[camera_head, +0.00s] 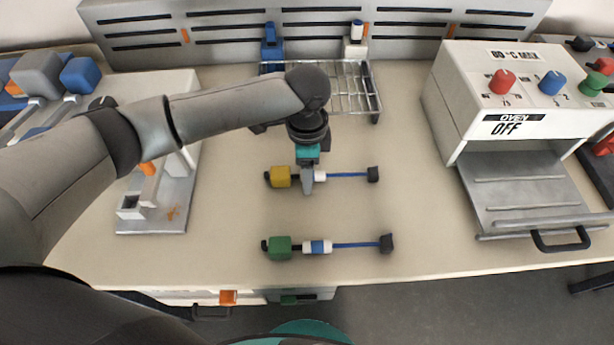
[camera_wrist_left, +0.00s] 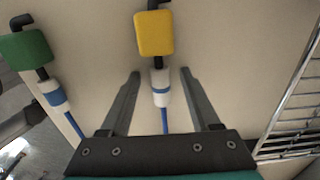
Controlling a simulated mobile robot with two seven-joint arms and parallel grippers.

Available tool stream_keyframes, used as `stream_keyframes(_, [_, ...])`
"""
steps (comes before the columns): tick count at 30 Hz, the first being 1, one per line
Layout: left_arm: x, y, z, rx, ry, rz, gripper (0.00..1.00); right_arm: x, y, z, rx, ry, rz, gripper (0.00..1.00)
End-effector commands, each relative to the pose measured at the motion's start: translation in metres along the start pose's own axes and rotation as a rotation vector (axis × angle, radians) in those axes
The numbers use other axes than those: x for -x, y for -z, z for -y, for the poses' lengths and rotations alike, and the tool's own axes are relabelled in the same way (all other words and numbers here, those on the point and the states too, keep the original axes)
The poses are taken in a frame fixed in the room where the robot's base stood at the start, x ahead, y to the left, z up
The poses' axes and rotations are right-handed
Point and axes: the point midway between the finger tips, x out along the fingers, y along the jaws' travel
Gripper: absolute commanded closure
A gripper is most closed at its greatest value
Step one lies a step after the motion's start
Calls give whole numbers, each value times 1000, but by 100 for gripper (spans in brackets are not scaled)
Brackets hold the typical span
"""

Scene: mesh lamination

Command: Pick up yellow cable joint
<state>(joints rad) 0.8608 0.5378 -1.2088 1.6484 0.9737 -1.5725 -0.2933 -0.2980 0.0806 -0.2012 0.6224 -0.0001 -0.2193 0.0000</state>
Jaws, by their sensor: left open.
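The yellow cable joint (camera_head: 280,176) lies on the table, with a white sleeve, a blue cable and a dark end block stretching to its right. In the left wrist view its yellow block (camera_wrist_left: 154,33) is ahead of the fingertips, and its white and blue sleeve (camera_wrist_left: 161,88) lies between the fingers. My left gripper (camera_head: 307,190) is over the sleeve, pointing down; it also shows in the left wrist view (camera_wrist_left: 160,75), open with nothing gripped. The exact height above the sleeve is hard to tell. My right gripper is not in view.
A green cable joint (camera_head: 280,247) lies nearer the front edge. A wire rack (camera_head: 350,90) stands behind my left gripper. The oven (camera_head: 515,100) with its open tray is at the right, and a grey fixture (camera_head: 155,215) at the left. Table between is clear.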

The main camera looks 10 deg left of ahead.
Motion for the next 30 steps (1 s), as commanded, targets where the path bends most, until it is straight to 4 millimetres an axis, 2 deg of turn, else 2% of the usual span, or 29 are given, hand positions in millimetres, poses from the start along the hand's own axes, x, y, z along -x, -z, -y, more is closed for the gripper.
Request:
stream_keyframes(6, [0, 0, 0, 0, 1, -1, 38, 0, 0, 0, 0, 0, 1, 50])
stream_keyframes(23, [0, 1, 0, 0, 1, -2, 100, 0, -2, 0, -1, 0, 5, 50])
stream_keyframes(30, [0, 1, 0, 0, 1, -2, 100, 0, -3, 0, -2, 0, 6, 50])
